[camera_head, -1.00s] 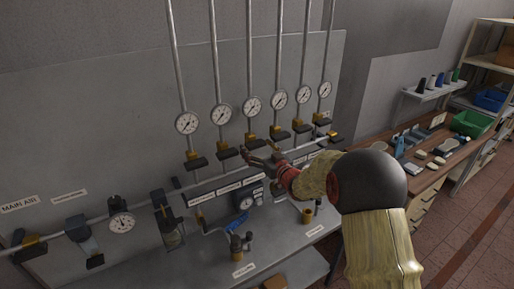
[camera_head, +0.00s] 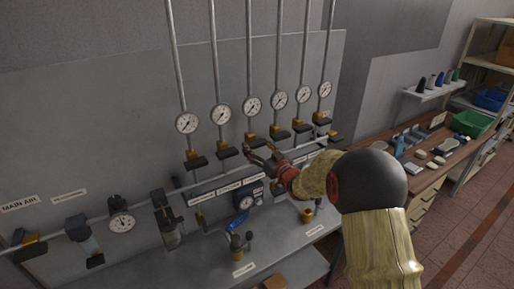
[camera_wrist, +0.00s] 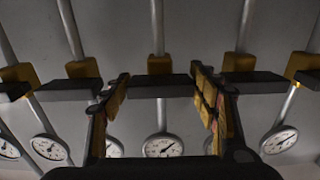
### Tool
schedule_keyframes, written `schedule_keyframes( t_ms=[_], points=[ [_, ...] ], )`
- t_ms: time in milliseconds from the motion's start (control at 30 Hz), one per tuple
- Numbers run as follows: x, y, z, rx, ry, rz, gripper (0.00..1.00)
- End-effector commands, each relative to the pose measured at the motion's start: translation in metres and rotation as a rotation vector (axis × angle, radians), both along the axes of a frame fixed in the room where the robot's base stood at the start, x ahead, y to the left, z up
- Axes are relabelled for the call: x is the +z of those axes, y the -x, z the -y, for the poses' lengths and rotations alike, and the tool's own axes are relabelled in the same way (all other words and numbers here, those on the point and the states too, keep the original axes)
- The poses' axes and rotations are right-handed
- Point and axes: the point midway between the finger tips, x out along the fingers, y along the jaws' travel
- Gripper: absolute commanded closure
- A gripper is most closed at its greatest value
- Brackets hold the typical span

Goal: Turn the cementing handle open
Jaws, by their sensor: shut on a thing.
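A row of valves with black handles and brass bodies runs along the pipe on the grey panel. My gripper (camera_head: 257,152) is at the third valve from the left of the upright pipes, below its round gauge (camera_head: 252,106). In the wrist view, my gripper's two fingers (camera_wrist: 161,92) stand on either side of that black handle (camera_wrist: 161,86), shut on its ends. The handle lies crosswise below a brass body (camera_wrist: 160,64) in that view. The fingers hide part of the handle in the head view.
Neighbouring black handles (camera_wrist: 70,90) sit close on both sides of my fingers. A grey bench (camera_head: 200,262) with a blue-handled fitting (camera_head: 237,225) is below. A wooden table (camera_head: 430,165) with several small items stands at the right.

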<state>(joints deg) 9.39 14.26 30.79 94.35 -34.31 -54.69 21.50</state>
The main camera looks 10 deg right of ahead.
Motion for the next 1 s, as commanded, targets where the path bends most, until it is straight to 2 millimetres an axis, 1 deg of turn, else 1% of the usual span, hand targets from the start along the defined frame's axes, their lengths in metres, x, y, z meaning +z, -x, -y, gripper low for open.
schedule_keyframes(
  t_ms=[167, 367, 567, 1000],
  points=[
    [-0.0004, -0.0002, 0.0002, 0.000, 0.020, 0.009, 0.65],
    [-0.0027, -0.0004, 0.0008, -0.001, 0.101, 0.037, 0.65],
    [-0.0046, -0.0002, 0.0014, -0.001, 0.249, 0.086, 0.65],
    [-0.0038, -0.0009, 0.0028, -0.002, 0.645, 0.214, 0.65]
  ],
)
